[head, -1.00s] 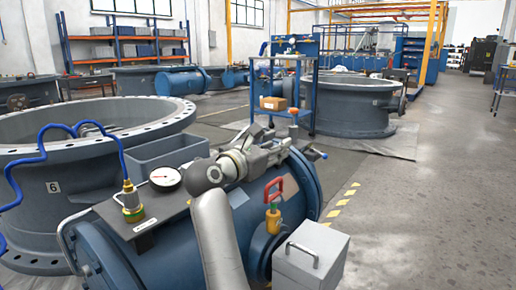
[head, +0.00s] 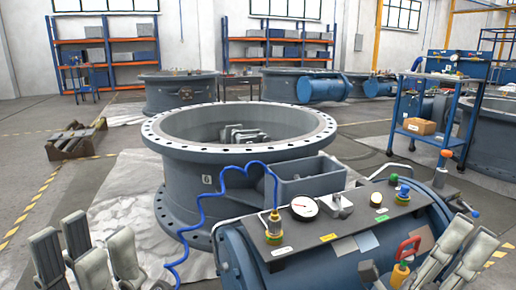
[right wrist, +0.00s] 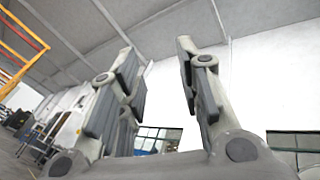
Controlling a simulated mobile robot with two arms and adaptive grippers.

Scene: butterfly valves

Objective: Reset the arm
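My left gripper (head: 85,252) is at the lower left of the head view. Its grey fingers point up, stand apart and hold nothing visible. My right gripper (head: 415,265) is at the lower right, its fingers spread near the blue cylinder (head: 345,262). In the right wrist view, the right gripper (right wrist: 158,85) is open and empty, with wall and ceiling behind it. The cylinder's top plate carries a gauge (head: 304,207), a brass fitting (head: 274,228) with a blue hose, and several coloured fittings. A red handle (head: 408,247) partly shows beside the right fingers.
A large grey flanged valve ring (head: 190,187) stands beyond the cylinder, with a grey bin (head: 305,185) between them. A blue cart (head: 405,110) is at the right. Open floor (head: 35,150) lies at the left, with a pallet-like block (head: 77,140).

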